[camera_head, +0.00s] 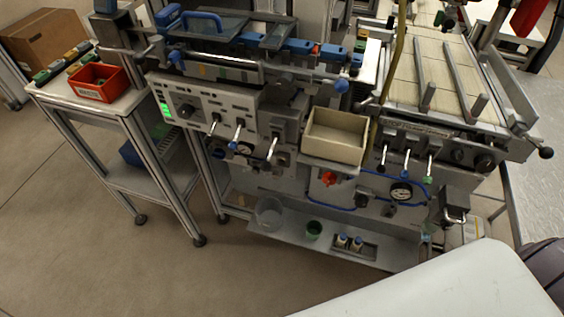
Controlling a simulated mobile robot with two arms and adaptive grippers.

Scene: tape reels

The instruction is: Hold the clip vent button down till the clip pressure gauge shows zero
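A round gauge (401,191) with a dark rim sits low on the front of the right-hand machine. A smaller round fitting with a blue part (241,147) sits on the left machine's front. I cannot tell which one is the clip pressure gauge, and no needle can be read. Small knobs and levers line both fronts, including a red knob (328,178) and a green-tipped lever (428,172). I cannot make out which part is the clip vent button. Neither of my grippers is in view.
A beige open bin (335,137) juts out between the machines. A low shelf (335,243) holds cups and small bottles. A side cart (110,104) carries a red bin (98,82). The floor (90,240) at front left is clear. A white rounded surface fills the lower right.

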